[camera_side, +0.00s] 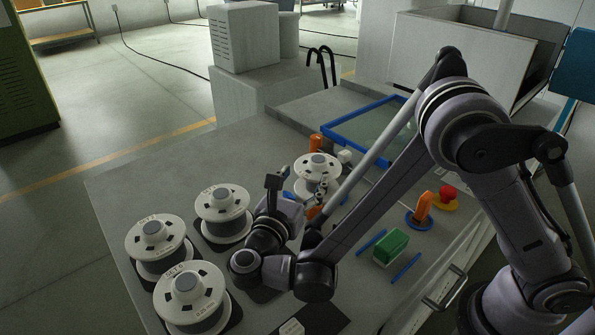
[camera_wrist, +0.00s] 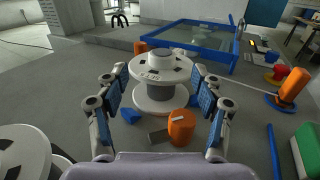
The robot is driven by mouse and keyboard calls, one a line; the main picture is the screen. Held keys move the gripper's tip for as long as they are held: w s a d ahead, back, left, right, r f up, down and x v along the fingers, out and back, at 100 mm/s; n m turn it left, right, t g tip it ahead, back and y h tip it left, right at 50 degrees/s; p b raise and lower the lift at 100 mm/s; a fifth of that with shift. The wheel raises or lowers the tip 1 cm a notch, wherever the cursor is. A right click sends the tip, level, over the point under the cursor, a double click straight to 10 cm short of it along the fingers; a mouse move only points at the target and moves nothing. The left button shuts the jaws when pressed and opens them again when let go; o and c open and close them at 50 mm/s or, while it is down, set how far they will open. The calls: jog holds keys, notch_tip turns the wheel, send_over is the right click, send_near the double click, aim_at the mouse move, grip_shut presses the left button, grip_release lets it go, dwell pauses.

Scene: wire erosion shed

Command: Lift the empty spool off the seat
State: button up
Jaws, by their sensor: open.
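The empty spool (camera_wrist: 162,66) is white, with a bare core between two flanges and a grey hub on top. It stands upright in the middle of the wrist view, and it shows in the side view (camera_side: 318,164) behind my gripper. My gripper (camera_wrist: 160,84) is open, with one blue-padded finger on each side of the spool. In the wrist view the fingers look apart from the flanges. Whether either pad touches is unclear. The seat under the spool is mostly hidden.
Several wound spools (camera_side: 152,236) stand on dark mats at left. A blue-framed tray (camera_side: 333,133) lies behind the spool. To the right are a green block (camera_side: 390,247) between blue rails, an orange peg (camera_side: 423,208) and a red knob (camera_side: 447,192).

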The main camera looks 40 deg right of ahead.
aim_at(315, 164)
jog(key=x, duration=0.6)
jog(key=shift+d+f, duration=0.25)
jog(key=shift+d, duration=0.2)
grip_shut()
